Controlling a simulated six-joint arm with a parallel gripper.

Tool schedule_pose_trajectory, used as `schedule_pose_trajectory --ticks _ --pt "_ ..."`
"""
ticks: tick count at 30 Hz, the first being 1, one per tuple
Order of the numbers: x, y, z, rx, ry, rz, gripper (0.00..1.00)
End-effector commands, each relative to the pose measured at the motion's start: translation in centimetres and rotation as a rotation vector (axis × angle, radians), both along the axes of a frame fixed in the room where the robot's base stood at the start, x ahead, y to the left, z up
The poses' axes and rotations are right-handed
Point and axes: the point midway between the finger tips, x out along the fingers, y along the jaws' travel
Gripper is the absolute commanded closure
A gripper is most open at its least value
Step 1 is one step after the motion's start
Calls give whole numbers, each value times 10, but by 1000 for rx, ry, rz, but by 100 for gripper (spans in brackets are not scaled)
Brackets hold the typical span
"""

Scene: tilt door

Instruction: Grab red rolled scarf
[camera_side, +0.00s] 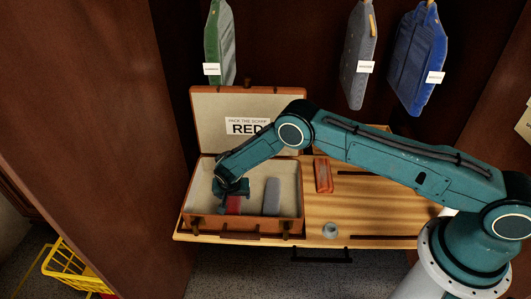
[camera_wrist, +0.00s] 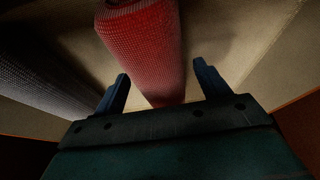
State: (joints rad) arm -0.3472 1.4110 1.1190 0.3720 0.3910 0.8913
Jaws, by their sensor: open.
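In the wrist view the red scarf (camera_wrist: 143,45) has a ribbed knit surface and runs between my two fingers. My gripper (camera_side: 232,190) is low inside the suitcase, over the scarf. In the wrist view my gripper (camera_wrist: 160,90) is open, with one finger on each side of the scarf. A gap shows between the right finger and the scarf. The left finger is close to it; I cannot tell if it touches.
The lid (camera_side: 210,115) is up, with a label reading "RED". An orange-red object (camera_side: 323,175) and a small grey ring (camera_side: 330,230) lie on the wooden board (camera_side: 375,210).

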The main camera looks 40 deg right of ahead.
Motion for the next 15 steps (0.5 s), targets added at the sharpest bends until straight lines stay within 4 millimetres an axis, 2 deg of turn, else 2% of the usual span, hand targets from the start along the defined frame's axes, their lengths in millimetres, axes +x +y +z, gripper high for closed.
schedule_pose_trajectory --ticks 12,15 --pt "0 0 1 1 -1 0 25" --pt "0 0 1 1 -1 0 45"
